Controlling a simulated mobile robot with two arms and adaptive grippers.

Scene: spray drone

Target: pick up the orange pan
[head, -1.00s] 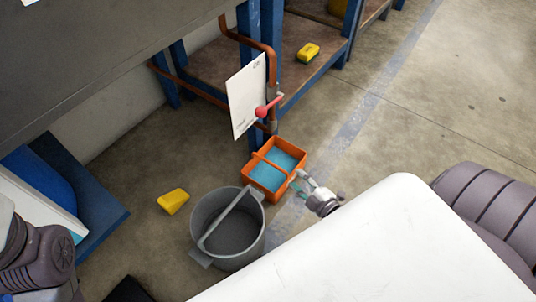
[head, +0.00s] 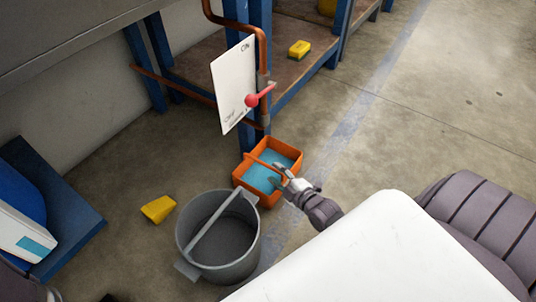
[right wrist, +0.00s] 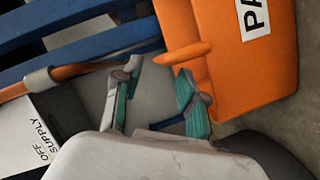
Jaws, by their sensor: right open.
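The orange pan (head: 252,191) stands on the floor in the head view, with blue liquid or lining inside and an orange handle (head: 265,161) across it. My right gripper (head: 283,174) is open at the pan's right side, close to the handle's right end. In the right wrist view the pan (right wrist: 230,85) with its partly visible white label fills the upper right. There my right gripper (right wrist: 155,90) has its teal fingers apart. An orange peg-like part (right wrist: 181,54) lies just beyond the right finger. I cannot tell whether they touch. My left gripper is not in view.
A grey bucket (head: 248,248) stands in front of the pan. A yellow sponge (head: 158,209) lies on the floor to the left. A copper pipe with a red-handled valve (head: 257,97) and a white sign (head: 232,85) rise behind the pan. Open floor (head: 400,140) lies to the right.

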